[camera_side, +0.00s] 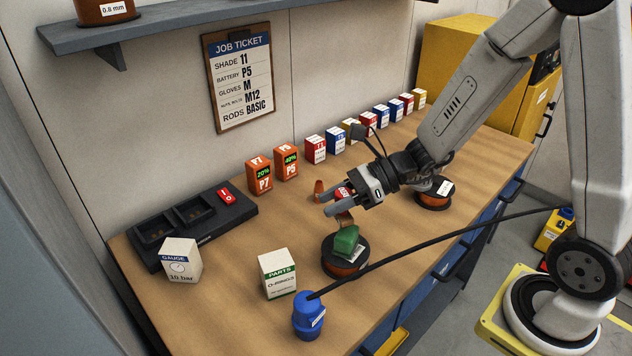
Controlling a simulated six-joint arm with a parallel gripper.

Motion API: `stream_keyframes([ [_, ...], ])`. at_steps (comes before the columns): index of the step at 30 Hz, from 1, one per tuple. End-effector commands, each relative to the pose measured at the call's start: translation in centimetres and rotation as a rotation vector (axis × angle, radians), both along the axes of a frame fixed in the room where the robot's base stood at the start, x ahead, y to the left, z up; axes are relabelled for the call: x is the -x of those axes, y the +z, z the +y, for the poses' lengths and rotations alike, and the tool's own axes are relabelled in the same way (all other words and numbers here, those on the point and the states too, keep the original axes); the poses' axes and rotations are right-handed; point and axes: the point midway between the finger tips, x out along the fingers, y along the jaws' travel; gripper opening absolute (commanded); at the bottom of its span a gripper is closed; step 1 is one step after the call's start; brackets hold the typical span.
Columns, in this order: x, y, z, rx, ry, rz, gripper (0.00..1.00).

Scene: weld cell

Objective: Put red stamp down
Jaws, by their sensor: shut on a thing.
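My gripper (330,202) hangs low over the middle of the workbench, reaching in from the right. It is shut on a small red thing with white marks, which I take to be the red stamp (343,190). The fingers and wrist hide much of the stamp. I cannot tell whether its underside touches the bench.
A wire spool (346,267) with a green object (346,241) on it stands just in front of my gripper. Another spool (434,196) is to the right. A parts box (278,273), blue bottle (308,317), charger (195,222), orange batteries (259,176) and several small boxes (315,149) surround it.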

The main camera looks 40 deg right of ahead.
Motion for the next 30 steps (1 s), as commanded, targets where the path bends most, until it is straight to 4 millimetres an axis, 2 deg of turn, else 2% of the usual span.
stream_keyframes([
  [5, -0.4, -0.2, 0.1, -0.001, -0.001, -0.001, 0.0],
  [10, -1.7, -0.8, 0.3, 0.0, 0.0, 0.0, 0.0],
  [27, -9.2, -4.3, 1.7, 0.0, -0.003, 0.001, 0.0],
  [30, -10.0, -5.3, 1.8, 0.0, -0.003, 0.001, 0.0],
])
